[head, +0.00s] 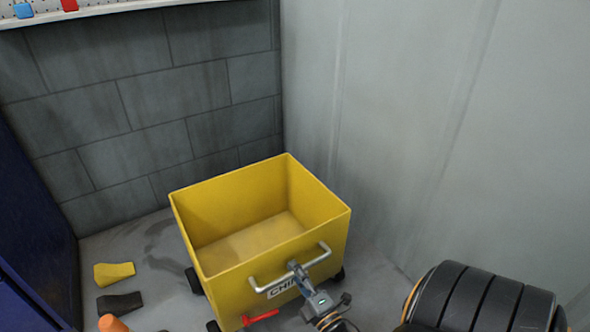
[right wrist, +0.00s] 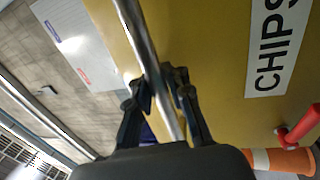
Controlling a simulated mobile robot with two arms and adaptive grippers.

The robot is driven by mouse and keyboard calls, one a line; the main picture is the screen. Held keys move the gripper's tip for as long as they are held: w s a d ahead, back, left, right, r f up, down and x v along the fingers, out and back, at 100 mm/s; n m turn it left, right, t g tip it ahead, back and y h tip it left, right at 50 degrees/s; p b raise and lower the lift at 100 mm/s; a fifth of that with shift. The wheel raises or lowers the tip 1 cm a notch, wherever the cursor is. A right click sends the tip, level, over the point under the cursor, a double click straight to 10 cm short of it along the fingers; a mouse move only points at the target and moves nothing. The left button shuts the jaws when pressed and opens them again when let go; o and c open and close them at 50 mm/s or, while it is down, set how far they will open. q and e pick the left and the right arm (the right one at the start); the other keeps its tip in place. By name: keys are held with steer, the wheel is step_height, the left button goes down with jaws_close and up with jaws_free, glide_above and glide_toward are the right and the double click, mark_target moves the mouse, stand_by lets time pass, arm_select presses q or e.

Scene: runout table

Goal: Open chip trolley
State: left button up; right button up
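The yellow chip trolley (head: 327,230) stands on the floor near the corner. Its box is open at the top and looks empty inside, and dark wheels show below it. Its front carries a metal bar handle (head: 264,284), a white label (head: 283,287) partly hidden by my gripper, and a red lever (head: 260,319) low down. My right gripper (head: 296,268) is at the middle of the handle. In the right wrist view, the handle (right wrist: 133,25) runs between the fingers (right wrist: 161,88), which close on it from both sides. The label there reads CHIPS (right wrist: 271,45). My left gripper is out of view.
A yellow wedge (head: 114,273), a black wedge (head: 120,302) and an orange cone (head: 112,323) are on the floor left of the trolley. A blue cabinet side (head: 35,220) stands at far left. Grey walls close off the back and right.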

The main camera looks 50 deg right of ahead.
steer(key=o, duration=0.3)
steer(key=shift+f, duration=0.1)
steer(key=shift+o, duration=0.2)
steer(key=shift+s, duration=0.1)
steer(key=v, duration=0.7)
steer(key=shift+s, duration=0.15)
